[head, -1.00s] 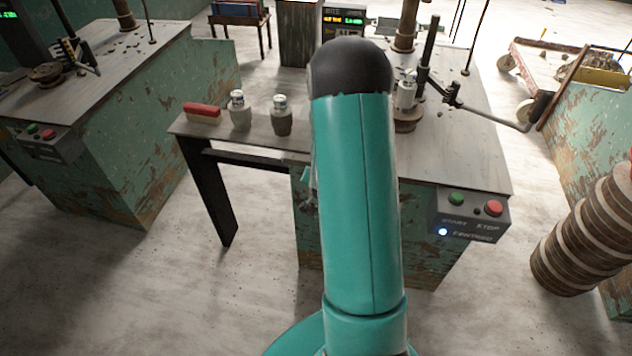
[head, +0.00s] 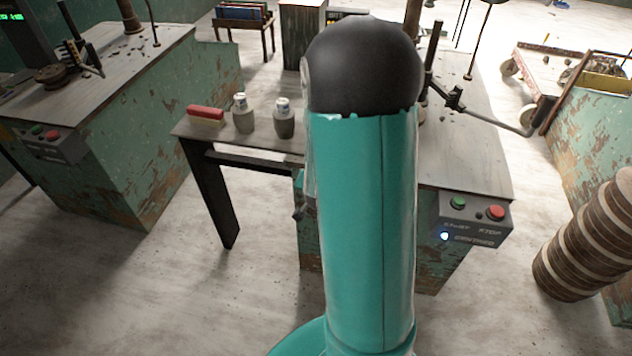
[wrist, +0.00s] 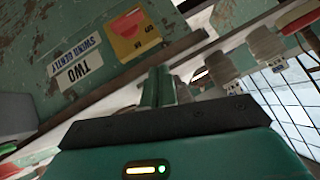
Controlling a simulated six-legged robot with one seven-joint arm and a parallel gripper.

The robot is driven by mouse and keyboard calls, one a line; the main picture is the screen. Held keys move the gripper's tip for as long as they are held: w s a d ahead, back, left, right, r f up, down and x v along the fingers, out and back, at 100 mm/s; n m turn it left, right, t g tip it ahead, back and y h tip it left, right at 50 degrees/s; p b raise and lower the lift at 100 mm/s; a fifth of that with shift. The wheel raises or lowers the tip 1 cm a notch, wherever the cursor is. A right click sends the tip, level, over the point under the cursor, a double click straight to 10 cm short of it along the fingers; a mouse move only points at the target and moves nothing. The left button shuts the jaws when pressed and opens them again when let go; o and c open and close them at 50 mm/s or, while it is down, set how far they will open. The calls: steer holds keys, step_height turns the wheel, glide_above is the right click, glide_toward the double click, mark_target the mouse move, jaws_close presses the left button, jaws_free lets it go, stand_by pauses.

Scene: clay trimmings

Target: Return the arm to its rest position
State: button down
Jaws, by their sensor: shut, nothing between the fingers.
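My teal arm with its black rounded joint rises through the middle of the head view and hides much of the workbench behind it. My gripper (wrist: 160,86) shows in the wrist view with its two teal fingers together and nothing between them. It is near the worn green side of the bench (wrist: 45,40), clear of the bottles. In the head view the gripper is mostly hidden behind the arm.
Stacked discs (head: 590,240) stand far right. Floor left of the bench is clear.

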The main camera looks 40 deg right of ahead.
stand_by(0.3)
steer(key=a+r+n+y, duration=0.3)
steer(key=a+r+n, duration=0.2)
steer(key=a+r, duration=0.9)
steer(key=s+a+r+n+g+y, duration=0.1)
steer(key=s+a+r+n, duration=0.2)
steer(key=s+a+r, duration=0.2)
steer(key=s+a+r+n+g+y, duration=0.1)
steer(key=s+a+r+n, duration=0.3)
steer(key=s, duration=0.6)
steer(key=shift+s+a+r, duration=0.35)
steer(key=shift+a+r, duration=0.6)
steer(key=shift+a, duration=0.25)
